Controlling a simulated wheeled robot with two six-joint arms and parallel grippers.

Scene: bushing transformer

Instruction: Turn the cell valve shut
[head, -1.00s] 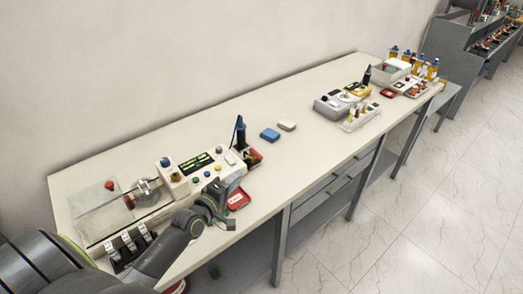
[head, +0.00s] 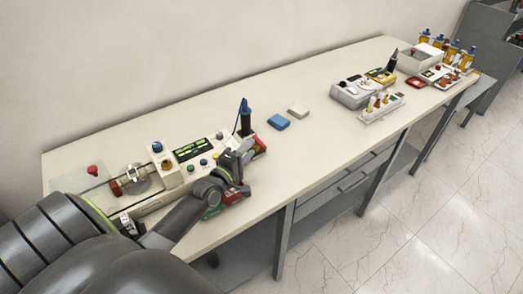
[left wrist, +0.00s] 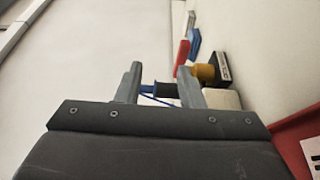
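The bench unit on the left of the table has a white control box (head: 190,158) with a green-lit display, coloured buttons and a blue knob (head: 157,147). Left of it are a round metal fitting (head: 135,181) and a red knob (head: 93,170) over a clear plate. I cannot tell for sure which of these is the cell valve. My left gripper (head: 240,163) is at the right end of the control box. In the left wrist view its fingers (left wrist: 160,88) stand apart, with a black and blue upright tool (left wrist: 166,90) seen beyond them. My right gripper is not in view.
The blue-topped black tool (head: 245,118) stands close behind my left gripper. Grey and yellow instruments (head: 358,92) and several bottles stand farther right.

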